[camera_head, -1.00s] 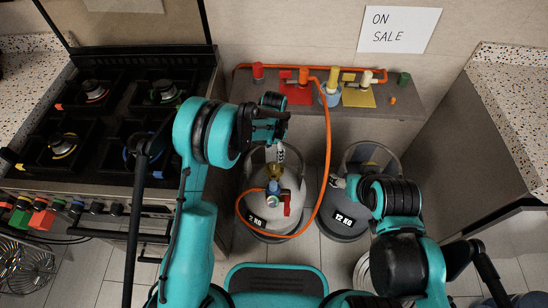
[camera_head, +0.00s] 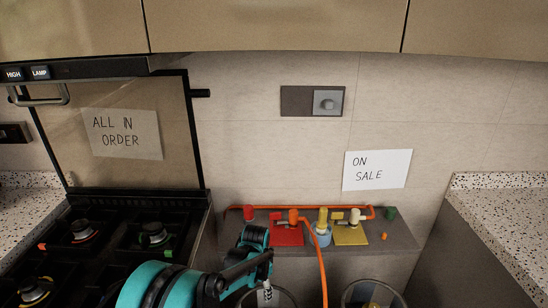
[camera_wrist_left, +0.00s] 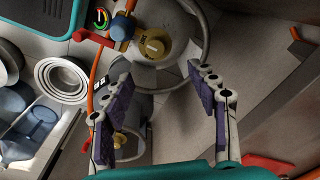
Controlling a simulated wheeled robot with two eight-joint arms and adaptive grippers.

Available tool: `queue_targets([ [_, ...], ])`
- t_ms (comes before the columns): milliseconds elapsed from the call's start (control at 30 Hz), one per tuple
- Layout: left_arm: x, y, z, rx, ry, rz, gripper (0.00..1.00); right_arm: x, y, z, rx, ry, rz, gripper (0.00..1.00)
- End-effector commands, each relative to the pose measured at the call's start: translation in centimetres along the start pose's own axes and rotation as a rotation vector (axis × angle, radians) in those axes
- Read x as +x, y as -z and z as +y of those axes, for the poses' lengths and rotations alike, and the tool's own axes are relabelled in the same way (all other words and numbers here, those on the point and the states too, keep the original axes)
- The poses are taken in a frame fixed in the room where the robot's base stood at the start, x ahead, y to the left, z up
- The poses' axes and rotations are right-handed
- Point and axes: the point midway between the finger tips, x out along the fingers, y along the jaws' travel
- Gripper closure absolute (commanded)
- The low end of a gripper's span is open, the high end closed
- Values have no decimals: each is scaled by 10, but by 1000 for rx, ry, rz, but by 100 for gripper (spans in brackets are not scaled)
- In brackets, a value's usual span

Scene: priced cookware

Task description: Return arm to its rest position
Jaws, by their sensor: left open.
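My left arm enters the head view at the lower left, and its gripper (camera_head: 267,291) points down near the bottom edge, in front of the grey ledge. In the left wrist view the two purple-padded fingers (camera_wrist_left: 163,88) are wide apart with nothing held between them. Beyond them stands a gas cylinder with a brass-coloured valve (camera_wrist_left: 154,46). My right arm and gripper are not in view.
The stove (camera_head: 109,243) is on the left. The grey ledge (camera_head: 378,250) carries red and yellow plates, valves and an orange hose (camera_head: 318,262). A speckled counter (camera_head: 500,215) is right. White nested bowls (camera_wrist_left: 62,80) lie beside the cylinder.

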Motion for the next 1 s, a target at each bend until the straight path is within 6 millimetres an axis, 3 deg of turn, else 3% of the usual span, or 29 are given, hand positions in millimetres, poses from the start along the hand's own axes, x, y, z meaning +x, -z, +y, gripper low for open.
queue_targets([
  [33,-23,-12,0,-42,16,19,41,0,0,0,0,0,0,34],
  [200,-90,-53,4,-209,77,103,41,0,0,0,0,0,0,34],
  [400,-146,-108,22,-400,140,209,41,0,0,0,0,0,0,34],
  [500,-165,-137,34,-495,169,264,41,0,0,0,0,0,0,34],
  [633,-180,-174,53,-616,203,340,41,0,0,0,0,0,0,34],
  [800,-183,-212,76,-754,237,433,41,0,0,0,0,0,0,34],
  [1000,-179,-235,89,-845,257,499,41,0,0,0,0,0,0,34],
])
